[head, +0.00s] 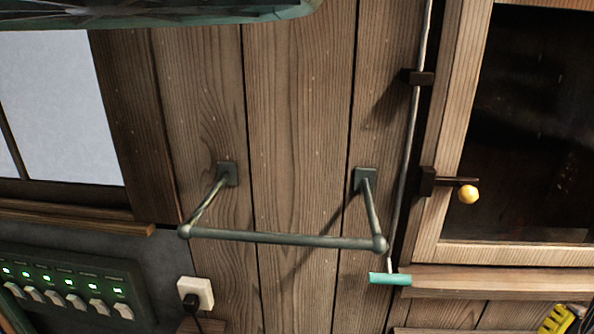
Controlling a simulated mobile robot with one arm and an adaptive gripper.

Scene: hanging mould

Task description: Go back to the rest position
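My gripper is not in view, so I cannot see what it holds. A dark metal wall rail (285,239) stands out from the plank wall on two arms with square mounting plates. Nothing hangs on its bar. A grey-green object (200,14) with a rounded rim cuts across the top left edge; most of it is out of frame and I cannot tell what it is.
A switch panel (70,285) with green lights is lower left, beside a plugged socket (195,293). A window (60,105) is upper left. A yellow item (558,320) is lower right.

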